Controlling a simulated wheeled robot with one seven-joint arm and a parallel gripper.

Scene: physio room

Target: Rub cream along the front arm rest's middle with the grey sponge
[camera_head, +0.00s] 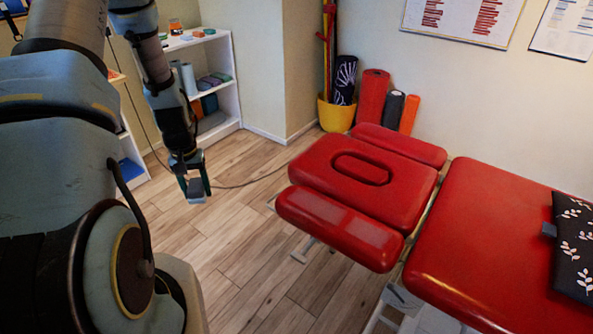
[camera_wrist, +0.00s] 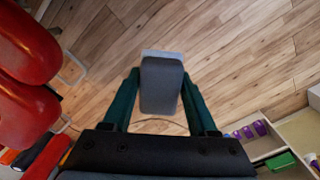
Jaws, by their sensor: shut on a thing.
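The front arm rest (camera_head: 338,226) is the long red pad on the near side of the head section of the red couch. Paler pinkish patches, which look like a thin film of cream, lie along its top. My gripper (camera_head: 195,186) is over the floor to the left of the couch, well apart from the arm rest. In the wrist view its two green fingers (camera_wrist: 161,98) are shut on the sides of the grey sponge (camera_wrist: 161,86), which has a lighter grey far end. The sponge's working face is not clearly visible.
The padded face rest (camera_head: 318,165) with its oval hole and a rear arm rest (camera_head: 400,144) lie behind. A patterned dark cushion (camera_head: 573,245) is on the couch. A white shelf (camera_head: 226,100), yellow bucket (camera_head: 335,115) and rolled mats (camera_head: 371,95) stand at the back. Floor between is clear.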

